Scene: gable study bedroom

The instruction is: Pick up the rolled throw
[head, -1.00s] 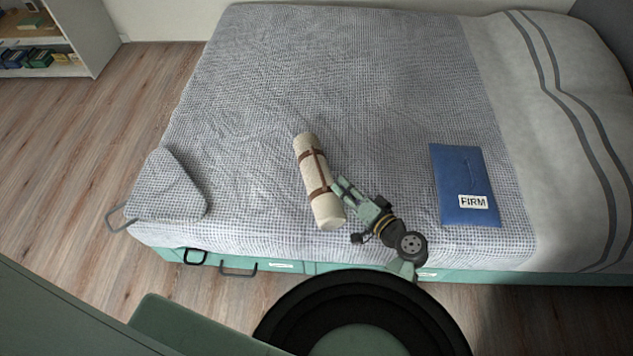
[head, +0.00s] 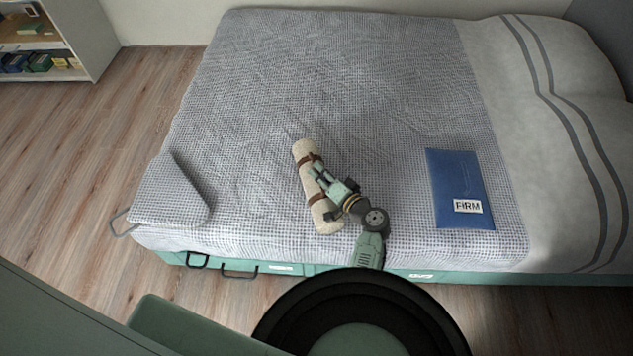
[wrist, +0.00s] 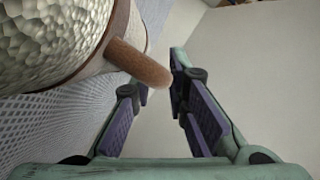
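The rolled throw (head: 306,178), cream with brown straps, lies on the bed, its long side running up and slightly left in the head view. Its textured side (wrist: 50,40) fills the upper left of the wrist view, where a brown strap carries a stubby brown handle (wrist: 135,62). My gripper (head: 319,176) reaches in from the right and overlaps the roll's middle in the head view. In the wrist view my gripper (wrist: 160,75) is open, with the handle's end at the gap between its fingertips. I cannot tell whether they touch.
A blue folder (head: 452,180) labelled FIRM lies on the bed to the right. The bedspread (head: 340,75) beyond the roll is clear. A shelf (head: 75,35) stands at the far left.

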